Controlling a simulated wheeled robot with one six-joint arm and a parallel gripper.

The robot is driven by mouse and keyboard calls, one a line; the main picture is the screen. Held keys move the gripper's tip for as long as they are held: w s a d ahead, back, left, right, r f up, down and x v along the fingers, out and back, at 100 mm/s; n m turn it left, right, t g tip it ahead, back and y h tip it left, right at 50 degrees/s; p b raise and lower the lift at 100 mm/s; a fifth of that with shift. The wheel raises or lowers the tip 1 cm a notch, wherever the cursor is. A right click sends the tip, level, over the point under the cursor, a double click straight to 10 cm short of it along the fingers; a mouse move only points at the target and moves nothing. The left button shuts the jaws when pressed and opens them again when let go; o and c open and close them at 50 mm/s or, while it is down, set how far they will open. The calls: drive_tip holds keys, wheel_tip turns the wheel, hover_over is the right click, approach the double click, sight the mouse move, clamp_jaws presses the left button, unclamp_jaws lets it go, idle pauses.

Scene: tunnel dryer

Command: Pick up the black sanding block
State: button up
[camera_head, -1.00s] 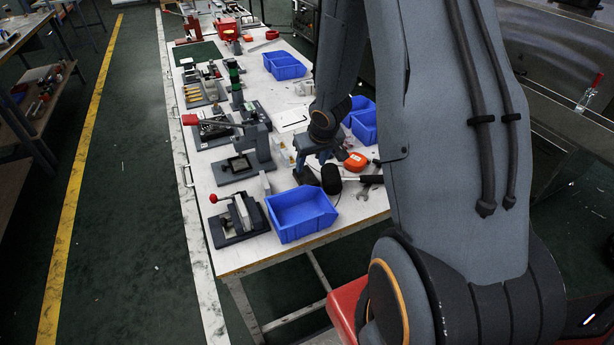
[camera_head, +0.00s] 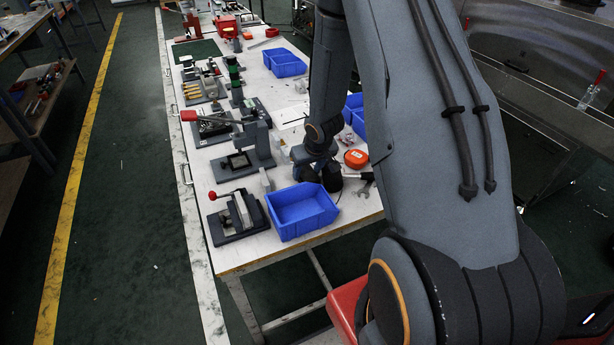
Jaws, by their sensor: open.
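My gripper (camera_head: 318,172) is low over the near part of the white workbench (camera_head: 245,258), just behind the near blue bin. Its jaws are open, though the fingers are small and dark in the picture. I cannot make out the black sanding block for certain; my gripper and wrist hide part of the bench there. A dark rounded shape (camera_head: 332,183), which looks like a mallet head, shows right beside the gripper, partly covered by it. I cannot tell whether they touch.
The near blue bin (camera_head: 301,211) is empty. A toggle clamp fixture (camera_head: 238,218) and a lever press (camera_head: 245,150) stand to the left. An orange tape measure (camera_head: 356,159) and a wrench (camera_head: 366,189) lie to the right. More blue bins (camera_head: 285,63) stand farther back.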

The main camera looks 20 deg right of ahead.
sight(308, 174)
drive_tip(key=shift+f, duration=0.15)
drive_tip(key=c, duration=0.7)
drive_tip(key=shift+c, duration=0.2)
wheel_tip(308, 174, up, 10)
drive_tip(key=p, duration=0.6)
drive_tip(key=shift+r, duration=0.2)
drive_tip(key=o, duration=0.6)
drive_tip(key=shift+c, duration=0.2)
drive_tip(key=c, duration=0.4)
